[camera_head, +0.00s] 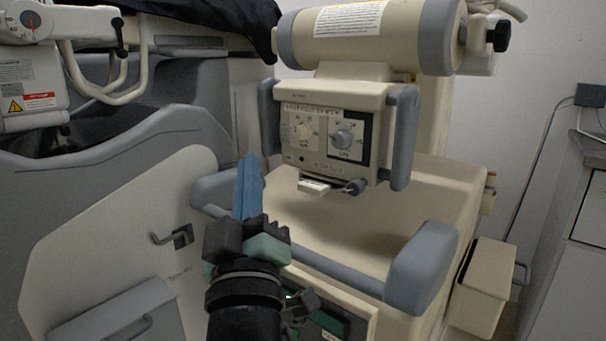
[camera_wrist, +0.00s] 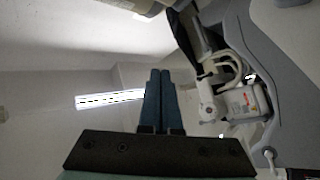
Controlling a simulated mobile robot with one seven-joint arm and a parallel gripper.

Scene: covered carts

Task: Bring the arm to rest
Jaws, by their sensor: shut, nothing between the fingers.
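My gripper (camera_head: 249,187) shows in the head view at lower centre, its blue fingers pointing up, in front of the cream machine. The two fingers are together with nothing between them. In the wrist view my gripper (camera_wrist: 161,76) also shows its blue fingers side by side and shut. The fingers look clear of the machine, though the exact gap cannot be told. Black and teal parts of my wrist are below the fingers in the head view.
A cream cart machine (camera_head: 420,200) with grey bumpers and a knobbed control panel (camera_head: 325,135) stands ahead. A grey-and-cream unit (camera_head: 110,240) with a handle is at left. A side box (camera_head: 482,285) and white cabinet (camera_head: 575,270) are at right. A ceiling light (camera_wrist: 108,99) shows in the wrist view.

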